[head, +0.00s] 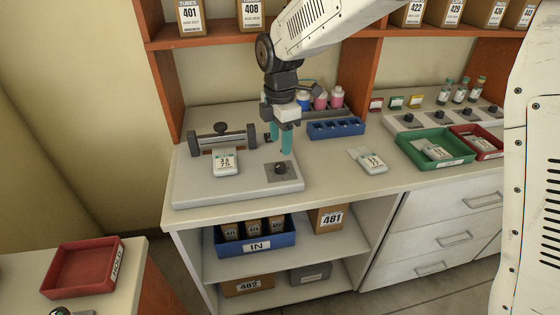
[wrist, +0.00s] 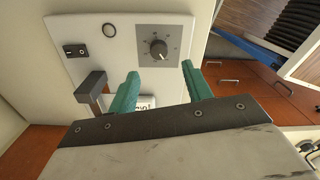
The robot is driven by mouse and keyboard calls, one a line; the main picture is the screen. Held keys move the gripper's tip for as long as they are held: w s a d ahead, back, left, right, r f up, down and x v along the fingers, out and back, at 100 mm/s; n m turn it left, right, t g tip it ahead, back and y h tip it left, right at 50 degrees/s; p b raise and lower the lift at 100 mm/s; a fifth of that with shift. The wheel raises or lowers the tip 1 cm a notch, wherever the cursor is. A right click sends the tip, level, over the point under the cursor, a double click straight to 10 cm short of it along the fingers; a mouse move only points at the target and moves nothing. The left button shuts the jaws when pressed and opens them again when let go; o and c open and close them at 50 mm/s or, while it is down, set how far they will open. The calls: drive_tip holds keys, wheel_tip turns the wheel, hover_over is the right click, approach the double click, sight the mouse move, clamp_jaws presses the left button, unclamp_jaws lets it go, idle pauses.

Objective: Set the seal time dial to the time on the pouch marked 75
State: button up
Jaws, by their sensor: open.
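The seal time dial is a black knob (head: 280,168) on a grey square plate at the right of the white sealer base (head: 215,190). It also shows in the wrist view (wrist: 158,49), with its marks too small to read. The pouch marked 75 (head: 224,162) lies on the sealer base in front of the sealing bar (head: 222,137). Another pouch (head: 368,160) lies on the counter to the right. My gripper (head: 280,145), with green fingers, is open and empty above the sealer, just behind the dial. In the wrist view its fingers (wrist: 158,90) stand apart.
A blue rack (head: 336,128) and bottles stand behind my gripper. A green tray (head: 434,162) with pouches and a red tray (head: 480,150) are at the right. Shelves rise behind the counter. The counter around the right pouch is clear.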

sight(280, 165)
drive_tip(key=shift+f+n, duration=0.15)
drive_tip(key=shift+n, duration=0.65)
drive_tip(key=shift+f, duration=0.35)
wheel_tip(280, 165, down, 7)
drive_tip(key=shift+r, duration=0.1)
drive_tip(key=c, duration=1)
